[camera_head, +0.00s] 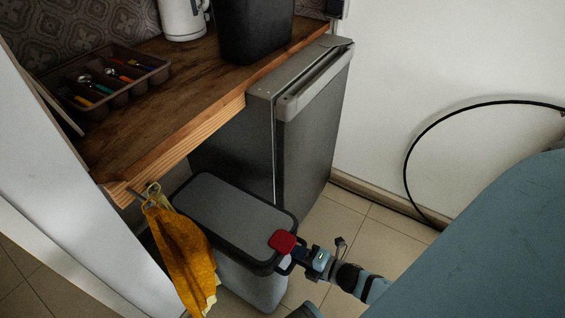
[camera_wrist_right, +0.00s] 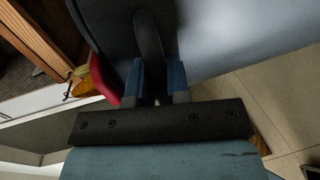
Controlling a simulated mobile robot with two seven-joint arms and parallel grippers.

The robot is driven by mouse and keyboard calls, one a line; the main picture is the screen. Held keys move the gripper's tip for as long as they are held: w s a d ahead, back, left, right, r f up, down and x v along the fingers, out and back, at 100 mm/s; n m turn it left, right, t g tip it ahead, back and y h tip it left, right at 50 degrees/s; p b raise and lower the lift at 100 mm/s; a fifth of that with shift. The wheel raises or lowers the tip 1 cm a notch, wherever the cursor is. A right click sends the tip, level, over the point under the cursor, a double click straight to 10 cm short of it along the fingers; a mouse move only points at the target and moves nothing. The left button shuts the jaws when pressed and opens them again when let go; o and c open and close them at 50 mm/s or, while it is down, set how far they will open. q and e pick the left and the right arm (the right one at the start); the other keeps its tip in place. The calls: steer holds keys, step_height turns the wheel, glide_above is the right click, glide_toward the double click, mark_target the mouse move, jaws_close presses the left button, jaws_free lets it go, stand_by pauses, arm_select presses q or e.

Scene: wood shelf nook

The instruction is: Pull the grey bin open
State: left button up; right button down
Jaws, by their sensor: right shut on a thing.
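The grey bin (camera_head: 232,212) stands on the floor below the wooden counter, beside the fridge. It has a grey lid in a dark frame and a red tab (camera_head: 283,241) at its front corner. My right gripper (camera_head: 294,258) is at the bin's front, just beside the red tab. In the right wrist view my right gripper (camera_wrist_right: 157,88) has its two blue fingers closed on the dark handle (camera_wrist_right: 148,38) of the bin. The red tab (camera_wrist_right: 103,78) shows left of the fingers there. My left gripper is not in view.
The fridge (camera_head: 314,135) stands right behind the bin. A yellow cloth (camera_head: 182,245) hangs from the counter's edge close to the bin's left side. A cutlery tray (camera_head: 118,85) sits on the wooden counter (camera_head: 200,90). Tiled floor (camera_head: 385,245) is free to the right.

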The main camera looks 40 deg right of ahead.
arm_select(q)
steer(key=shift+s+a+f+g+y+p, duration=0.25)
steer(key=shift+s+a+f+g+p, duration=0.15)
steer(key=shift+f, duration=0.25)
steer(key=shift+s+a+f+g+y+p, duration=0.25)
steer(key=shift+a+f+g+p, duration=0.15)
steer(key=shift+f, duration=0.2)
arm_select(e)
steer(key=f+v, duration=0.2)
steer(key=v, duration=0.7)
steer(key=shift+s, duration=0.2)
steer(key=c, duration=1.1)
jaws_free()
arm_select(q)
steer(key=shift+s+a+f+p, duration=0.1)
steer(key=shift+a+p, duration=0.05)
steer(key=shift+p, duration=0.9)
arm_select(e)
steer(key=v, duration=1.4)
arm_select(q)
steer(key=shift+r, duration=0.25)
